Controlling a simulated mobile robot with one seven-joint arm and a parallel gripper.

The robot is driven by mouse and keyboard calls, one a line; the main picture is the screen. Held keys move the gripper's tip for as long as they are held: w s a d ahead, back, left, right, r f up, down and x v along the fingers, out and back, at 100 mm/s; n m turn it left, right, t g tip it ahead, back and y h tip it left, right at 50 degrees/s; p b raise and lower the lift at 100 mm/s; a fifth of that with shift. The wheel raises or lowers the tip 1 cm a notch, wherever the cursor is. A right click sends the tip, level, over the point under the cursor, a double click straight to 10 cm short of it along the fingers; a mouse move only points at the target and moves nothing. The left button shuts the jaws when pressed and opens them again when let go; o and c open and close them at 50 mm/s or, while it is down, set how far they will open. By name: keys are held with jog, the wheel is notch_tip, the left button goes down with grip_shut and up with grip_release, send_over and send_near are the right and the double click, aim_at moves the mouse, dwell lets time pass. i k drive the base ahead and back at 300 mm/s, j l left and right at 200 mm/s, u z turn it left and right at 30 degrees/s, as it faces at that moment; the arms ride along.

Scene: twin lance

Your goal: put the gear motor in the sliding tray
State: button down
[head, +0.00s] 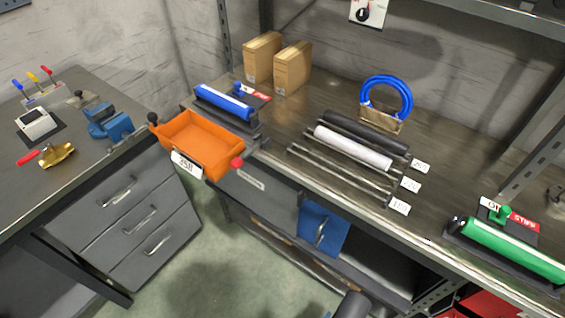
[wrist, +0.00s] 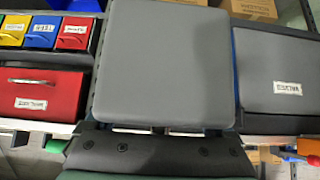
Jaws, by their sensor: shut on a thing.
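The sliding tray appears to be the orange open-topped tray (head: 218,148) at the left end of the long bench in the head view. It looks empty, has a white label on its front and a red knob at its right front corner. In the wrist view a large grey block (wrist: 172,50) with rounded corners fills the middle, very close. It appears to be the gear motor, though its far side is hidden. I see no gear motor on the bench.
The long bench holds a blue roller (head: 223,102), several rods (head: 345,150), a blue ring (head: 387,97), two cardboard boxes (head: 278,62) and a green roller (head: 512,248). A side bench (head: 60,190) stands left. The wrist view shows a red toolbox (wrist: 40,92) and a grey case (wrist: 277,70).

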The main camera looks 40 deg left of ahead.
aim_at(199, 147)
jog(key=j, duration=1)
jog(key=k+j, duration=0.15)
jog(key=j, duration=1.85)
